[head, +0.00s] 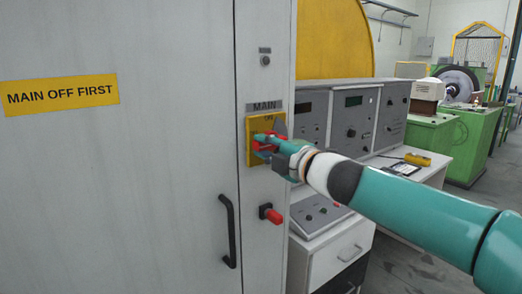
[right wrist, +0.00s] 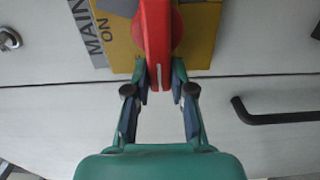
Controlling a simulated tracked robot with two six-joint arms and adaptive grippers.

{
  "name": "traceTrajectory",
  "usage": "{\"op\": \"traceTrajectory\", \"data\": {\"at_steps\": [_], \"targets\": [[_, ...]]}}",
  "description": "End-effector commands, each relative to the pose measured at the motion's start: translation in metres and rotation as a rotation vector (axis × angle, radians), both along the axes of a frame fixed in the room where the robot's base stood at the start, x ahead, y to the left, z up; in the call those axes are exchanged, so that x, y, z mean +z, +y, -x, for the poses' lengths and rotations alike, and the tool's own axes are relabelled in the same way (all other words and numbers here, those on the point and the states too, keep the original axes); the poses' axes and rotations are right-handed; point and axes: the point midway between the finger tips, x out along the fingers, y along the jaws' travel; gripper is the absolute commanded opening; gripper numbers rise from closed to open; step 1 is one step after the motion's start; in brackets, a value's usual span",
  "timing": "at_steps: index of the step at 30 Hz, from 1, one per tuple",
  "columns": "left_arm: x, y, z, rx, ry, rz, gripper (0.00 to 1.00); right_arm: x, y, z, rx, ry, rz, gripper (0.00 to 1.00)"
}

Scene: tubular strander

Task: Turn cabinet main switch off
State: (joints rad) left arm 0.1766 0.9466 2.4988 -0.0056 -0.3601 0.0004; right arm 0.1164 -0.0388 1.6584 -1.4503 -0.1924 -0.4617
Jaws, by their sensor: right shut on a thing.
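The main switch is a red handle (right wrist: 157,40) on a yellow plate (right wrist: 125,45) on the grey cabinet's narrow front strip. The plate also shows in the head view (head: 251,153), under a MAIN label (head: 265,107), with ON at its top. My right gripper (head: 266,142) is at the plate and partly covers the handle. In the right wrist view its two fingers (right wrist: 160,78) are closed on the handle's near end. There the handle lies roughly crosswise to the side marked ON. My left gripper is not in view.
A black door handle (head: 229,230) and a red knob (head: 271,214) sit below the switch. A small key lock (head: 265,60) is above. A yellow sign (head: 60,94) reads MAIN OFF FIRST.

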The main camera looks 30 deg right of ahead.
Motion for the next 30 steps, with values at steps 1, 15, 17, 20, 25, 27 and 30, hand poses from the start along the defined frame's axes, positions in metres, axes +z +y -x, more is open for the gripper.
{"op": "traceTrajectory", "data": {"at_steps": [1, 15, 17, 20, 25, 27, 30], "targets": [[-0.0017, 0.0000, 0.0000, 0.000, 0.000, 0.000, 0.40, -0.0068, 0.0024, -0.0013, 0.005, 0.009, 0.008, 0.00], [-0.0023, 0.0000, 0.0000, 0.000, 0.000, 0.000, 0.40, -0.0076, 0.0020, -0.0014, 0.005, 0.008, 0.033, 0.00], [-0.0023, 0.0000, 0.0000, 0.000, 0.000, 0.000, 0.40, -0.0076, 0.0019, -0.0014, 0.005, 0.008, 0.034, 0.24], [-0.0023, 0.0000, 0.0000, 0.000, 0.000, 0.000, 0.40, -0.0072, 0.0017, -0.0013, 0.004, 0.007, 0.033, 0.41], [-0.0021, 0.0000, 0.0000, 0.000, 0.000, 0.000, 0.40, -0.0050, 0.0008, -0.0006, 0.002, 0.004, 0.031, 0.48], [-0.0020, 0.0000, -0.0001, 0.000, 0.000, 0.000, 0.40, -0.0043, 0.0005, -0.0005, 0.002, 0.003, 0.031, 0.48], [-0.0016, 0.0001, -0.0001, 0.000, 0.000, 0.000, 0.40, -0.0035, 0.0001, 0.0003, 0.001, 0.002, 0.030, 0.48]]}}
